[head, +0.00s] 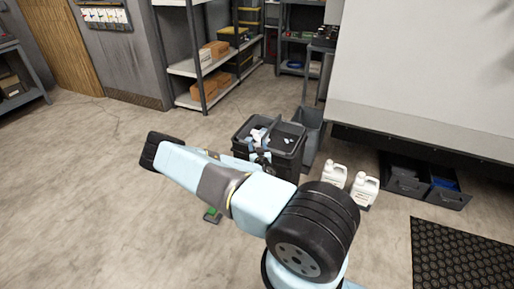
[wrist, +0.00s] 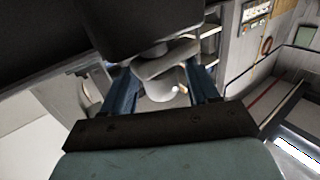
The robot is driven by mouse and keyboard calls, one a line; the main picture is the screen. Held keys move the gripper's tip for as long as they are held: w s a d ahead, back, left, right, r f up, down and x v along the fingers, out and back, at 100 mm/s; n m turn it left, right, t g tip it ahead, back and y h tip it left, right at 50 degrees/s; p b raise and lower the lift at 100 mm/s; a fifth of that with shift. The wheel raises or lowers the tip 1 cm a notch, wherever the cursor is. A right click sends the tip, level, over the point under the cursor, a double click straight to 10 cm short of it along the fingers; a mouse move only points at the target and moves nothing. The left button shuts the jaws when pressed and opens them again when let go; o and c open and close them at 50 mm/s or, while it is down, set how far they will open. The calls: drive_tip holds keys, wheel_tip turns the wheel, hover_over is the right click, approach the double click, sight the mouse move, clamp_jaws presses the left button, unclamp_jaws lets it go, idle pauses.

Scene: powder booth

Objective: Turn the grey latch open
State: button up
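In the wrist view, a grey rounded lever (wrist: 166,58), which looks like the grey latch, sits under a dark block (wrist: 150,22). My gripper (wrist: 161,76) reaches up toward it with its two blue fingers spread wide apart. The lever lies across the gap at the fingertips. Its right end looks close to the right finger; I cannot tell whether they touch. A pale rounded part shows below the lever, between the fingers. In the head view my own arm hides the gripper's fingers, and I cannot make out the latch there.
A black bin (head: 290,150) with pale scraps stands just behind my arm. Two white jugs (head: 335,175) stand right of it. A white booth wall (head: 430,60) with a ledge (head: 420,130) is at right, and a dark mat (head: 460,260) lies front right. The floor at left is clear.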

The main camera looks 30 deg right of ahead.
drive_tip(key=v, duration=1.3)
drive_tip(key=shift+s+a, duration=0.2)
drive_tip(key=shift+s, duration=0.15)
drive_tip(key=shift+f, duration=0.1)
